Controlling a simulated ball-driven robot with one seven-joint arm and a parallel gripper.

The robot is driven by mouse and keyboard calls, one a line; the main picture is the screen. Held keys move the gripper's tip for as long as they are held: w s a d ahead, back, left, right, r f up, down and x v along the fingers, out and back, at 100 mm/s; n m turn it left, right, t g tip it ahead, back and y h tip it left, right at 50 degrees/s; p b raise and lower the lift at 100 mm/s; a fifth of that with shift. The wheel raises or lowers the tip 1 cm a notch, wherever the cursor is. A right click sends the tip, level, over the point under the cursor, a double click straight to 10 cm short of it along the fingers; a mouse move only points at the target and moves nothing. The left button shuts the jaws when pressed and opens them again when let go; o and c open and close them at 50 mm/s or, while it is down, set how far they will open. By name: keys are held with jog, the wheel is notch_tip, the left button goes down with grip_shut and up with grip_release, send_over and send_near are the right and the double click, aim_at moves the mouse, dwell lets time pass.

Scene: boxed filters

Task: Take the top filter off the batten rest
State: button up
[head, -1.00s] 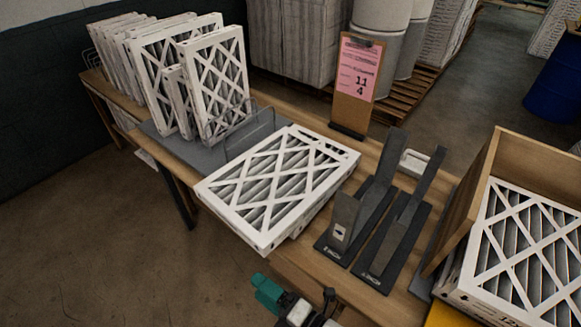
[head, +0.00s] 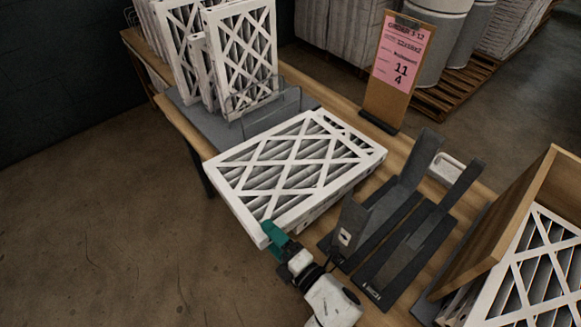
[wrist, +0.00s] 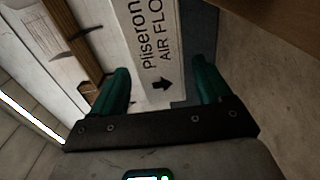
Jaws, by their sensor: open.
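The top filter (head: 290,168), white-framed with a diagonal lattice over grey pleats, lies flat at the table's front edge. Another filter (head: 347,128) shows partly beneath and behind it. My gripper (head: 270,231), with teal fingers, is at its near corner. In the wrist view, my open gripper (wrist: 161,72) has a finger on each side of a white filter edge (wrist: 150,45) printed "AIR FLO" with an arrow. Gaps show beside the fingers. A wooden strip (wrist: 77,38) lies left of that edge; I cannot tell whether it is the batten rest.
Dark metal stands (head: 405,225) are close right of the filters. A wooden box (head: 520,225) holding filters stands farther right. Upright filters (head: 240,55) stand in a wire rack behind. A clipboard (head: 398,75) with a pink sheet stands at the back. Floor at left is clear.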

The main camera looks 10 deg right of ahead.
jog(key=x, duration=0.5)
jog(key=shift+f, duration=0.15)
jog(key=shift+c, duration=0.2)
jog(key=c, duration=1.1)
